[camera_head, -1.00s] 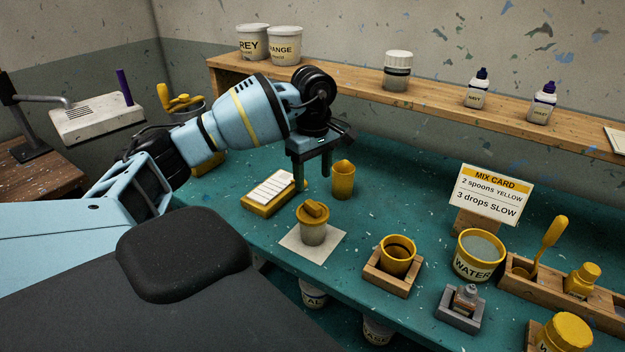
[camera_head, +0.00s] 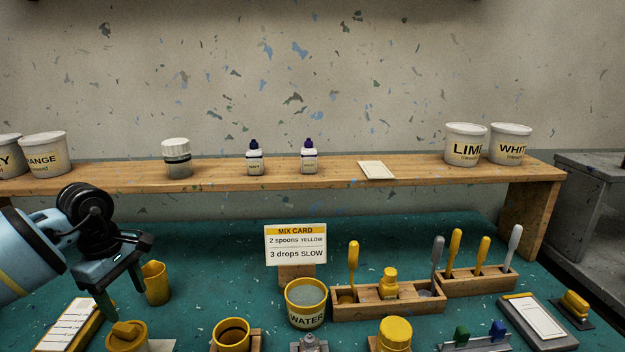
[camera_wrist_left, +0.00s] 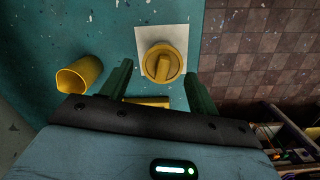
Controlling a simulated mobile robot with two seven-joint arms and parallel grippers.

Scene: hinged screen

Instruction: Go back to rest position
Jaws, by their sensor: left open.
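My left gripper (camera_head: 122,292) is at the lower left of the head view, above the teal table. It is open, and nothing shows between its fingers. In the left wrist view its two dark green fingers (camera_wrist_left: 158,92) stand apart, with a yellow-lidded pot (camera_wrist_left: 161,63) on a white sheet below and beyond them. The same pot (camera_head: 126,337) is cut off at the bottom edge of the head view. A yellow cup (camera_head: 156,284) stands just right of the gripper in the head view. My right gripper is not in view.
A wooden shelf (camera_head: 330,177) with tubs and small bottles runs along the back. A mix card (camera_head: 296,245), a WATER pot (camera_head: 307,306) and wooden racks of spoons (camera_head: 470,282) stand on the table (camera_head: 210,250). A cup (camera_head: 231,335) is at the front.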

